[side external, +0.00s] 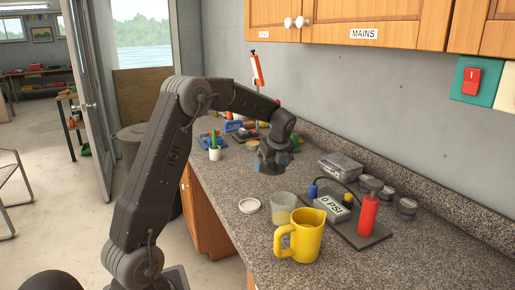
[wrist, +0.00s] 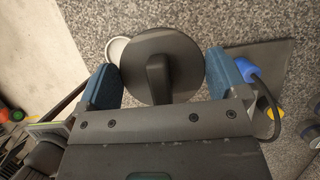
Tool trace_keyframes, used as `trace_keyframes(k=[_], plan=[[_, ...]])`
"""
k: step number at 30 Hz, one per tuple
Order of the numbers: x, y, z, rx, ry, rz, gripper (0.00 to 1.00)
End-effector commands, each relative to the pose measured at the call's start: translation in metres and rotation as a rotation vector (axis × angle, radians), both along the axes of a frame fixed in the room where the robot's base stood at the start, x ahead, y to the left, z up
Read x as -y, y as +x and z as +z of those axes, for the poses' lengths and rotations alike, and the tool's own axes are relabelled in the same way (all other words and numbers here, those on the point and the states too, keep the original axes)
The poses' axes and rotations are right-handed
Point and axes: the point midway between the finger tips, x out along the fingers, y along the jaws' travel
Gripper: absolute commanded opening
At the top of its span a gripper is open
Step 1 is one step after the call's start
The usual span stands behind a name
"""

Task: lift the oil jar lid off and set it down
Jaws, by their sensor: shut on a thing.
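My gripper (side external: 272,158) is above the counter in the side view. In the wrist view its two blue-padded fingers (wrist: 165,80) are closed on the rim of a dark round lid (wrist: 188,45), one pad at each side. The lid has a raised bar handle across its middle. In the side view the lid is hard to make out under the gripper. The jar (side external: 283,208), open on top, stands on the counter in front of and below my gripper, with greenish-grey contents. It cannot be made out in the wrist view.
A small white round dish (side external: 250,205) lies left of the jar, and a yellow jug (side external: 301,238) stands in front. A dark board with a 0 PSI gauge (side external: 331,207) and a red cylinder (side external: 369,214) is right. Clutter lies behind. The counter's left front is clear.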

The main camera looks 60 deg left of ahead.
Motion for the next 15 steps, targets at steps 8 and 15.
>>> trace_keyframes(k=[8, 15], plan=[[-0.004, 0.027, -0.044, 0.001, -0.002, -0.003, 0.69], [-0.005, 0.028, -0.045, 0.003, -0.001, -0.002, 0.69]])
